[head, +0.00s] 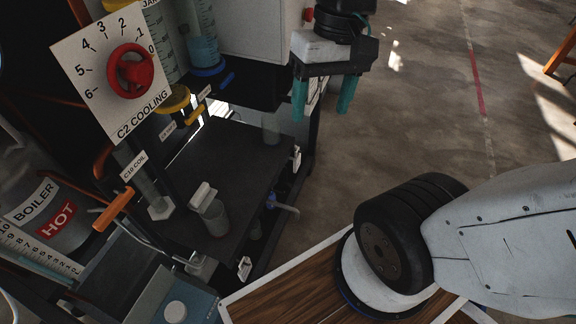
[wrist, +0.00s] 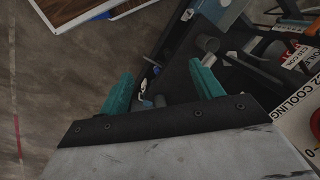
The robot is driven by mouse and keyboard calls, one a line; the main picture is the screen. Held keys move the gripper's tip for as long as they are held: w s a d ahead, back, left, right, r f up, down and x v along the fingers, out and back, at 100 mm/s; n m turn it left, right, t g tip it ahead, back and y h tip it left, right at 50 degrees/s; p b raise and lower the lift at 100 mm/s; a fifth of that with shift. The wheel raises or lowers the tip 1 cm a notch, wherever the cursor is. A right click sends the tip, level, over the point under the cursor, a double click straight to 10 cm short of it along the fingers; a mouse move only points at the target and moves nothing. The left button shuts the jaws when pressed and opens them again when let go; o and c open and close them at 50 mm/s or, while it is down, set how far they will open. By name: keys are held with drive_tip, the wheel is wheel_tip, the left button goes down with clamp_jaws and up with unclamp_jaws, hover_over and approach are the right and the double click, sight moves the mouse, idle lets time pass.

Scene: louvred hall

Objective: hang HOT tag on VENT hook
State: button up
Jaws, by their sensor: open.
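A red tag reading HOT (head: 57,218) sits just below a white BOILER label (head: 31,201), against a grey rounded vessel at the lower left in the head view. How it is held there I cannot tell. No label reading VENT is legible in either view, and I cannot pick out the VENT hook. My gripper (head: 322,113) has two teal fingers spread apart, pointing down, with nothing between them. It is at the upper middle, right of the dark rack and well away from the HOT tag. The wrist view also shows the open fingers (wrist: 162,88).
A C2 COOLING panel (head: 112,70) with a red knob (head: 131,70) stands at the upper left. A dark shelf (head: 235,165) holds small vessels. An orange handle (head: 112,210) sticks out near the HOT tag. Open floor (head: 420,110) lies right of the rack.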

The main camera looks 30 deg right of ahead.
drive_tip(key=w+f+m+g+y, duration=0.2)
drive_tip(key=w+f+m+y, duration=0.1)
drive_tip(key=w, duration=0.4)
drive_tip(key=m+t+y, duration=1)
drive_tip(key=m, duration=0.6)
hover_over(299, 163)
drive_tip(key=s+d, duration=0.1)
drive_tip(key=s, duration=0.2)
wheel_tip(299, 163, down, 34)
drive_tip(key=r, duration=0.1)
drive_tip(key=s+d+f+m+t+h, duration=0.2)
drive_tip(key=f+m+t, duration=0.15)
drive_tip(key=f, duration=0.55)
drive_tip(key=s+d+f+m+t+h, duration=0.25)
drive_tip(key=f+m, duration=0.25)
drive_tip(key=f, duration=0.4)
drive_tip(key=shift+n+t+y, duration=0.25)
drive_tip(key=shift+t+y, duration=0.05)
drive_tip(key=shift+y, duration=0.15)
drive_tip(key=shift+x, duration=4.8)
drive_tip(key=shift+r, duration=0.15)
clamp_jaws()
